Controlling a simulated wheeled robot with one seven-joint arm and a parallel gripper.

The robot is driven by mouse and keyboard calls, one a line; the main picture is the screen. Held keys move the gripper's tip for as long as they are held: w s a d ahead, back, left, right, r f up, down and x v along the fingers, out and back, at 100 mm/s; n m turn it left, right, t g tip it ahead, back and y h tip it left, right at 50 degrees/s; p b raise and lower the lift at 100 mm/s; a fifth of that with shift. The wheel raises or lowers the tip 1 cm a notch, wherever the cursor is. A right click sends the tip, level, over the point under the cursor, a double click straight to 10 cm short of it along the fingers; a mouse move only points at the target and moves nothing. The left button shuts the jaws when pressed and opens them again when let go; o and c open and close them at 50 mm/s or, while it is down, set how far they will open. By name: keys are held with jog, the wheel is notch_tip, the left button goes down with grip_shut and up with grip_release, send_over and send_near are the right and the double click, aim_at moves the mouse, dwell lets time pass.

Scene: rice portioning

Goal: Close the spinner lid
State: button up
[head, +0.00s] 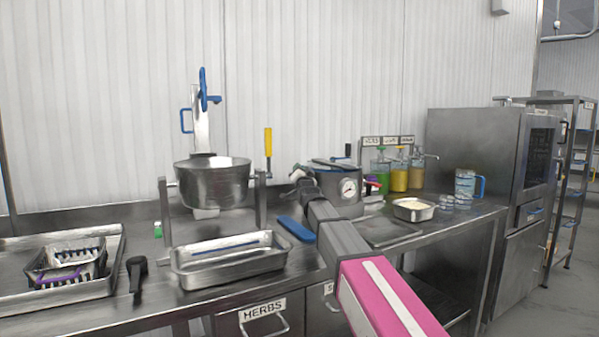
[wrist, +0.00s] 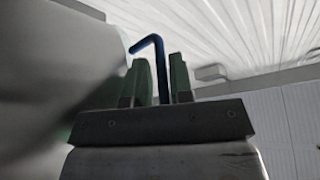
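A round steel bowl-shaped vessel (head: 212,186) hangs in a stand at centre left. Behind it a narrow pale upright piece (head: 201,128) carries blue handles (head: 204,95); I cannot tell whether this is the spinner lid seen edge-on. My gripper (head: 298,174) is right of the vessel, in front of the wall and beside a gauge pot, small and hard to read. In the wrist view, my two green fingers (wrist: 165,82) stand apart. A bent blue rod (wrist: 160,65) shows in the gap between them; whether it touches a finger is unclear. A gap shows on its right.
The gauge pot (head: 347,188) stands close to my arm. An empty steel pan (head: 230,262), a blue-handled item (head: 296,229) and a black scoop (head: 137,272) lie on the counter. Bottles (head: 399,177) and a rice tray (head: 413,211) are to the right. A large grey surface fills the wrist view's left.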

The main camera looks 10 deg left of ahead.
jog(key=v, duration=1)
jog(key=shift+s+f, duration=0.2)
jog(key=shift+s, duration=0.1)
jog(key=shift+d, duration=0.1)
